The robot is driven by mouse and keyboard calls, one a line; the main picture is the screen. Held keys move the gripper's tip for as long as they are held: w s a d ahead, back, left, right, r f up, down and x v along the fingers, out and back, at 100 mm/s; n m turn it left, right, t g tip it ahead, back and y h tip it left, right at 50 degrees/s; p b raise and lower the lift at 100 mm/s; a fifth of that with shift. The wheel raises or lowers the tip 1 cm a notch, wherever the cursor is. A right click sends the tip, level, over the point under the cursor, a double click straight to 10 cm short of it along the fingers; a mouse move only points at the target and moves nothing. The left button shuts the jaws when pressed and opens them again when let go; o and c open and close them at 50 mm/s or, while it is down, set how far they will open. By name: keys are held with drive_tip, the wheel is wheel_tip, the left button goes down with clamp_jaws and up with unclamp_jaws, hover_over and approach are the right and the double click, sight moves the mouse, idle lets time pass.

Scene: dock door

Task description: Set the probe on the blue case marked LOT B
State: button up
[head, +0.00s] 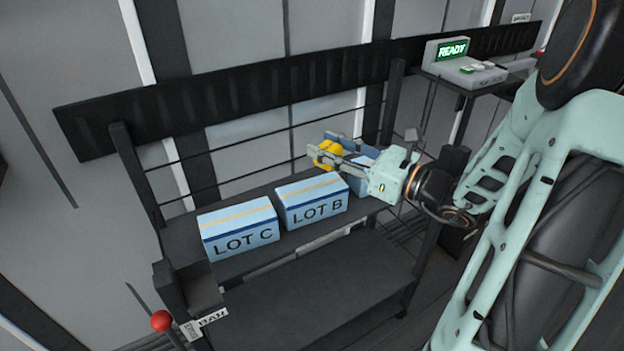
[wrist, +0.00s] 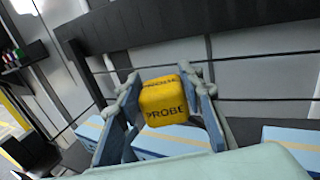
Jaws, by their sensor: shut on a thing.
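The yellow probe (head: 328,155) is held between the fingers of my gripper (head: 322,150), which is shut on it. In the wrist view the probe (wrist: 163,103) shows its PROBE lettering between the two fingers. The blue case marked LOT B (head: 312,203) sits on the dark rack shelf, with an orange stripe across its top. In the head view the probe appears above and behind the right part of LOT B, apparently held in the air. The exact height over the case cannot be told. Case labels are not readable in the wrist view.
The blue case marked LOT C (head: 240,230) stands left of LOT B. Another blue case (head: 362,180) is right of LOT B, partly hidden by my gripper. A dark rail (head: 250,92) runs behind the shelf. A device reading READY (head: 452,50) stands at the upper right.

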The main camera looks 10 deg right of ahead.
drive_tip(key=f, duration=0.1)
drive_tip(key=w+a+f+b, duration=0.1)
drive_tip(key=f, duration=0.1)
drive_tip(key=w+a+f, duration=0.1)
drive_tip(key=shift+w+a+f, duration=0.15)
drive_tip(key=shift+a+f, duration=0.1)
drive_tip(key=shift+w+a+f+b, duration=0.15)
drive_tip(key=shift+f+b, duration=0.85)
drive_tip(key=shift+f, duration=0.7)
drive_tip(key=shift+f, duration=0.15)
drive_tip(key=o, duration=1.3)
drive_tip(key=shift+c, duration=0.2)
drive_tip(key=shift+r, duration=0.2)
drive_tip(key=p+v, duration=0.2)
drive_tip(key=v, duration=1)
drive_tip(key=shift+a+f, duration=0.1)
